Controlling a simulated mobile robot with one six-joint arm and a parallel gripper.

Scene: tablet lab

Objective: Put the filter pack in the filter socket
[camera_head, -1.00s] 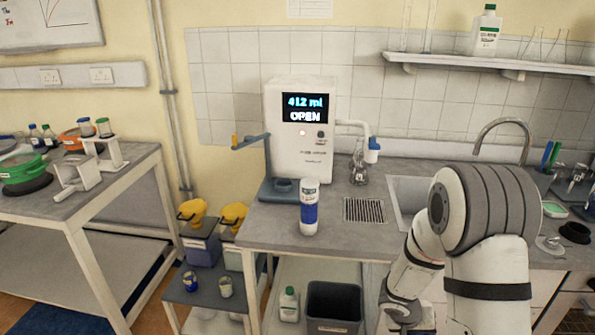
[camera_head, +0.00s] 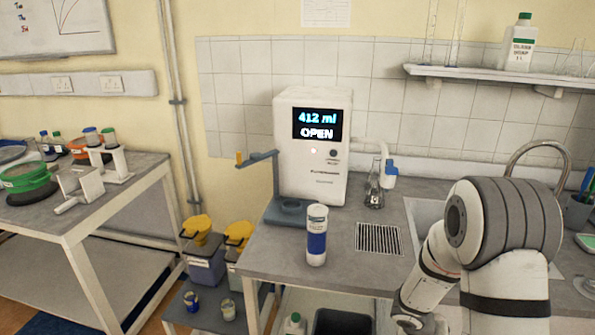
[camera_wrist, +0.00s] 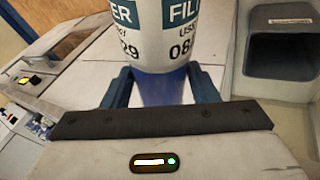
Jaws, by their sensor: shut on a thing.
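My gripper (camera_wrist: 164,92) is shut on a white, blue-banded filter pack (camera_wrist: 158,45) in the wrist view. Its label reads "FILTER" with a date; its far end is cut off. In the head view my gripper is below the frame. What looks like the filter socket is the grey-blue round seat (camera_head: 292,206) at the foot of the white dispenser (camera_head: 312,165), whose screen reads "412 ml OPEN". A lever arm with an orange tip (camera_head: 239,158) swings out left above it. The seat looks empty.
A white and blue cylinder (camera_head: 316,237) stands upright on the bench, in front of the seat. A flask (camera_head: 373,190) stands under the spout, a drain grille (camera_head: 378,238) in front. A side table (camera_head: 70,215) is at left. A dark bin (camera_wrist: 284,55) shows in the wrist view.

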